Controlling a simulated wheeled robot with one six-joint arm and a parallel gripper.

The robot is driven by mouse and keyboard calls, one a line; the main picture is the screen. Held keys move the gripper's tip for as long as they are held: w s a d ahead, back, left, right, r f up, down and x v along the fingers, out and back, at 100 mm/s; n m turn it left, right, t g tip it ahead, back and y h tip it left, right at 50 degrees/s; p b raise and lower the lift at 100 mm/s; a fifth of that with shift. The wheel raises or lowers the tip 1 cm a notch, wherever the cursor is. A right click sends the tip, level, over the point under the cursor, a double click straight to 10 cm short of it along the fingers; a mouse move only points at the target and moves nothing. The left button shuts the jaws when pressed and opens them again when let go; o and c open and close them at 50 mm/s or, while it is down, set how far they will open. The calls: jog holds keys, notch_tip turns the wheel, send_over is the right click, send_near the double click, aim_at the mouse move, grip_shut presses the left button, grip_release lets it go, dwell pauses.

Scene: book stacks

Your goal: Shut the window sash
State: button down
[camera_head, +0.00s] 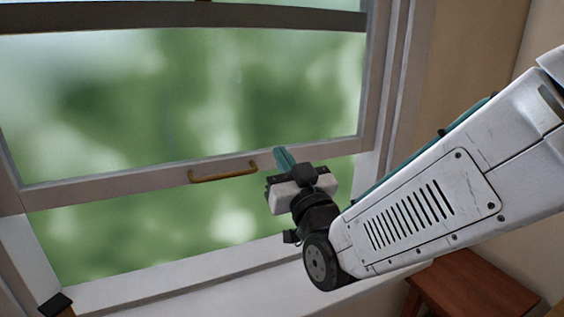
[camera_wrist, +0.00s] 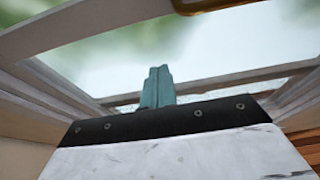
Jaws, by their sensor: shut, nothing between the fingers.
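The window sash (camera_head: 110,178) is raised, with an open gap between its bottom rail and the sill (camera_head: 190,273). A brass handle (camera_head: 223,173) is fixed on the bottom rail, and it also shows at the top edge of the wrist view (camera_wrist: 210,4). My gripper (camera_head: 281,155) is shut and empty. Its teal fingers overlap the bottom rail in the head view, just right of the handle. In the wrist view the shut fingers (camera_wrist: 158,85) point up toward the glass, below and left of the handle. I cannot tell whether they touch the rail.
The window frame's right jamb (camera_head: 392,95) stands behind my arm. A brown wooden stool or small table (camera_head: 470,290) is at the lower right. A small dark object (camera_head: 55,304) sits at the sill's left end. The space left of my gripper is clear.

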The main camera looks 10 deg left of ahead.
aim_at(264, 143)
jog(key=x, duration=0.7)
jog(key=shift+w+a, duration=0.1)
jog(key=shift+w, duration=0.15)
notch_tip(264, 143, down, 2)
jog(key=shift+w+f, duration=0.1)
jog(key=shift+f, duration=0.85)
